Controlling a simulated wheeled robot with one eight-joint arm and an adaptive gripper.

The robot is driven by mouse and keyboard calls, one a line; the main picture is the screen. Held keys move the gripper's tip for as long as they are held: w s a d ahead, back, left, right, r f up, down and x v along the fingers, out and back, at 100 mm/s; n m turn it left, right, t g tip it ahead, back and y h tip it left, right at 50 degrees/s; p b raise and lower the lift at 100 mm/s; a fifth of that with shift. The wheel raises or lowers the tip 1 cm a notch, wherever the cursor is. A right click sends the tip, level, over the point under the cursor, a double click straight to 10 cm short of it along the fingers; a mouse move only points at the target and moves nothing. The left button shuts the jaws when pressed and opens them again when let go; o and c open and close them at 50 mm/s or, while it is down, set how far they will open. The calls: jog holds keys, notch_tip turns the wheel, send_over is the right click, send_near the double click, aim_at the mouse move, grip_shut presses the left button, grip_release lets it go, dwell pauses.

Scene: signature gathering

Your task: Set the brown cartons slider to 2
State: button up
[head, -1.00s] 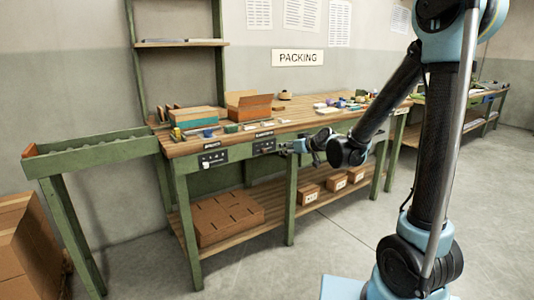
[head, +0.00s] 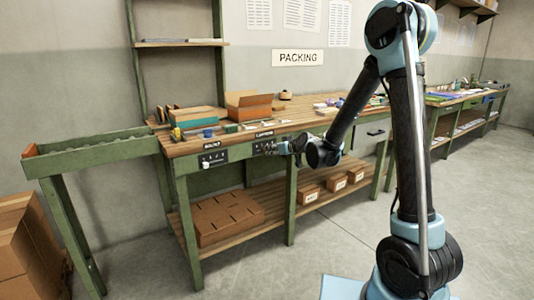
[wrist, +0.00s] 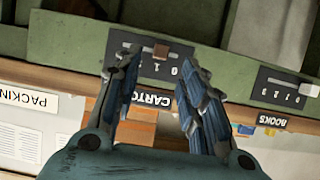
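The cartons slider is a small brown knob (wrist: 161,51) on a black panel (wrist: 138,66) whose visible lettering reads "CARTO". Digits beside the slot are partly covered by my fingers, so I cannot read the setting for sure. My gripper (wrist: 160,57) is open, with one fingertip on each side of the knob and visible gaps between. In the head view the cartons panel (head: 262,148) is on the green bench front, and my gripper (head: 283,147) is just right of it.
The books panel (wrist: 287,90) with a white knob is beside the cartons panel; it is left of it in the head view (head: 212,159). The wooden bench top (head: 185,148) above holds an open carton (head: 250,107) and small items. Brown cartons (head: 228,216) sit on the lower shelf.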

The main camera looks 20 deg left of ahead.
aim_at(264, 151)
jog(key=x, duration=0.6)
jog(key=shift+w+a, duration=0.25)
jog(key=shift+f, duration=0.1)
